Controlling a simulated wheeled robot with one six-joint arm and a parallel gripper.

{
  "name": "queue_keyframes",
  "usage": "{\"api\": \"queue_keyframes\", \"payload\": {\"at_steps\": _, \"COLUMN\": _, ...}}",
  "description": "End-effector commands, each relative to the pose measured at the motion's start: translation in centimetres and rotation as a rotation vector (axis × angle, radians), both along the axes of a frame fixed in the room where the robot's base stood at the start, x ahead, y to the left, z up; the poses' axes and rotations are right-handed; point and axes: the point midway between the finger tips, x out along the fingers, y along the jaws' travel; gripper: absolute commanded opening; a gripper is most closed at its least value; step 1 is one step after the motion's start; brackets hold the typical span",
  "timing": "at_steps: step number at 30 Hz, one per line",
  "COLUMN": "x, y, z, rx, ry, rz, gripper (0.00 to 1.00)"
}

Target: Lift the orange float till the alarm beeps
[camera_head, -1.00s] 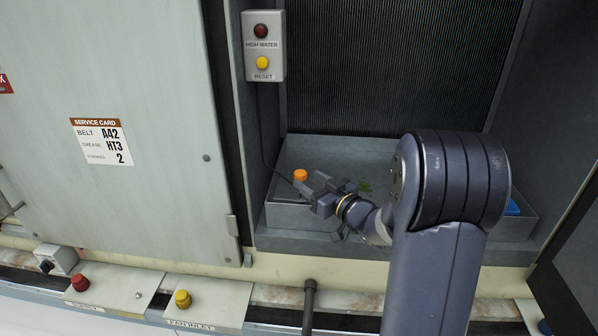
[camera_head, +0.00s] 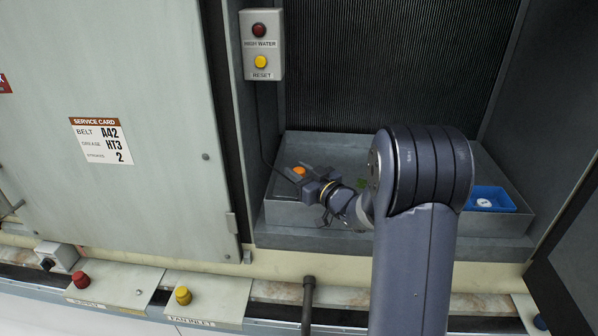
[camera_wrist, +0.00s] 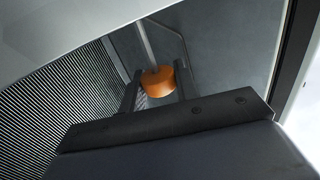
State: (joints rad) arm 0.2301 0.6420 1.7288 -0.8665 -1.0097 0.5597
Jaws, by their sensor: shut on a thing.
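The orange float (camera_head: 299,171) is a short cylinder at the left end of the grey drain pan (camera_head: 340,149). My gripper (camera_head: 303,178) reaches it from the right and front. In the wrist view the float (camera_wrist: 158,82) sits between the two dark fingers of my gripper (camera_wrist: 158,90), which are shut on it. A thin pale rod rises from the float there. The alarm box (camera_head: 262,45) labelled HIGH WATER hangs on the wall above, with a dark red lamp (camera_head: 259,30) and a yellow RESET button (camera_head: 261,61). The lamp looks unlit.
A blue tray (camera_head: 513,207) with a white item stands at the pan's right. Green matter (camera_head: 333,185) lies in the pan behind my wrist. A dark finned coil (camera_head: 390,70) stands behind. A grey door panel (camera_head: 110,120) is at the left.

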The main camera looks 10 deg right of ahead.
Motion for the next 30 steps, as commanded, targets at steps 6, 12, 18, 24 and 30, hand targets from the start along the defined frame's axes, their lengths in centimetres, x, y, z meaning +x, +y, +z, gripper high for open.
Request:
{"api": "queue_keyframes", "payload": {"at_steps": 6, "x": 0.0, "y": 0.0, "z": 0.0, "rx": 0.000, "ry": 0.000, "rz": 0.000, "gripper": 0.06}}
{"api": "queue_keyframes", "payload": {"at_steps": 12, "x": 0.0, "y": 0.0, "z": 0.0, "rx": 0.000, "ry": 0.000, "rz": 0.000, "gripper": 0.00}}
{"api": "queue_keyframes", "payload": {"at_steps": 18, "x": 0.0, "y": 0.0, "z": 1.6, "rx": -0.001, "ry": 0.000, "rz": 0.000, "gripper": 0.00}}
{"api": "queue_keyframes", "payload": {"at_steps": 24, "x": 0.0, "y": 0.0, "z": 2.4, "rx": 0.000, "ry": 0.001, "rz": 0.000, "gripper": 0.00}}
{"api": "queue_keyframes", "payload": {"at_steps": 30, "x": 0.0, "y": 0.0, "z": 2.4, "rx": 0.000, "ry": 0.000, "rz": 0.000, "gripper": 0.35}}
